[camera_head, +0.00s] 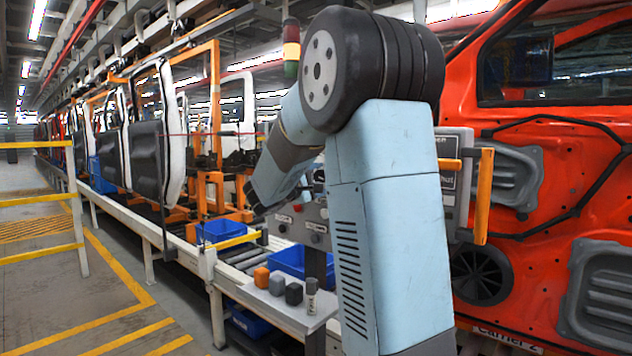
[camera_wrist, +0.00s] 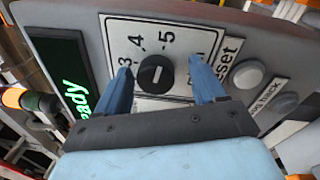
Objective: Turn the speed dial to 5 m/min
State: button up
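The speed dial (camera_wrist: 156,75) is a round black knob with a short pale mark, on a white scale plate (camera_wrist: 113,28) in the wrist view. The numerals 3, 4 and 5 show around its upper left to top; which one the mark points to is hard to tell. My gripper (camera_wrist: 160,62) is open, with one blue finger left of the dial and the other to its right. Gaps show on both sides, and nothing is held. In the head view, the grey control panel (camera_head: 316,235) is partly hidden behind my arm, and the dial cannot be made out.
Right of the dial are a Reset button (camera_wrist: 246,73) and another round button (camera_wrist: 285,104); a green-lettered display (camera_wrist: 75,85) is left. Below the panel are a blue bin (camera_head: 290,262) and a ledge with small blocks (camera_head: 276,285). An orange door (camera_head: 560,215) stands right.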

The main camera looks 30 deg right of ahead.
jog(key=shift+a, duration=0.1)
jog(key=shift+a, duration=0.1)
jog(key=shift+a, duration=0.3)
jog(key=v, duration=1.3)
jog(key=shift+s+d, duration=0.1)
jog(key=shift+s, duration=0.05)
